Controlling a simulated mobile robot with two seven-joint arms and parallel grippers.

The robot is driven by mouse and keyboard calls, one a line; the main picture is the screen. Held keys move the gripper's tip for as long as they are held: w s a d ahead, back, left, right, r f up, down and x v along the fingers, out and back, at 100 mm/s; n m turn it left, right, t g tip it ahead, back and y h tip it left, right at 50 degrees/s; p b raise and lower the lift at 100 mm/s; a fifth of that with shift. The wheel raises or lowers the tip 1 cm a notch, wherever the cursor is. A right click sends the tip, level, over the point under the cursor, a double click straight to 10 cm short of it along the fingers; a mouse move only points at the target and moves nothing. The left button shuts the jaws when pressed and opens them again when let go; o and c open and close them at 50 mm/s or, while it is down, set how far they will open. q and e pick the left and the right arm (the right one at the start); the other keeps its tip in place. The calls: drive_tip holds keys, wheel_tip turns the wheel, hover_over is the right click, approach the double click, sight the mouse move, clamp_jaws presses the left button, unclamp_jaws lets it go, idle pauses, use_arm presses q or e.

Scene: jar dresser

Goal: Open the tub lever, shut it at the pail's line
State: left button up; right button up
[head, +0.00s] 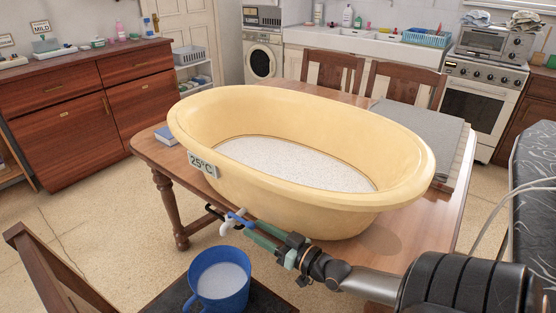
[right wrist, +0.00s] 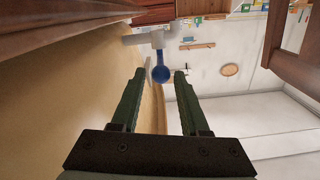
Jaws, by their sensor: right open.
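The cream tub (head: 300,208) stands on the wooden table with pale, speckled contents inside and a "25°C" tag (head: 202,165) on its side. A white tap (head: 227,228) with a blue lever (head: 238,217) sits low at its near side. The blue pail (head: 221,291) stands below the tap, with a pale surface inside; I cannot make out a line on it. My right gripper (head: 255,230) is open at the lever. In the right wrist view the lever's round blue knob (right wrist: 161,74) shows between the fingertips, with no visible grip. My left gripper is out of view.
The pail stands on a dark stool (head: 262,302). A wooden chair (head: 50,265) is at the near left. The table (head: 155,155) holds a blue book (head: 166,135) at left and a grey slab (head: 425,130) at right. Dressers, sink and stove line the back.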

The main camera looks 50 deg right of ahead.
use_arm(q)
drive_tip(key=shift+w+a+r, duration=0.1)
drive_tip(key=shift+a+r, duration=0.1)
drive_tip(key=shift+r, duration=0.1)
use_arm(e)
drive_tip(key=shift+s+d, duration=0.2)
drive_tip(key=shift+s, duration=1.25)
drive_tip(key=shift+s+d, duration=0.15)
drive_tip(key=shift+s, duration=1.3)
use_arm(q)
drive_tip(key=shift+p, duration=0.35)
use_arm(e)
drive_tip(key=shift+a, duration=0.1)
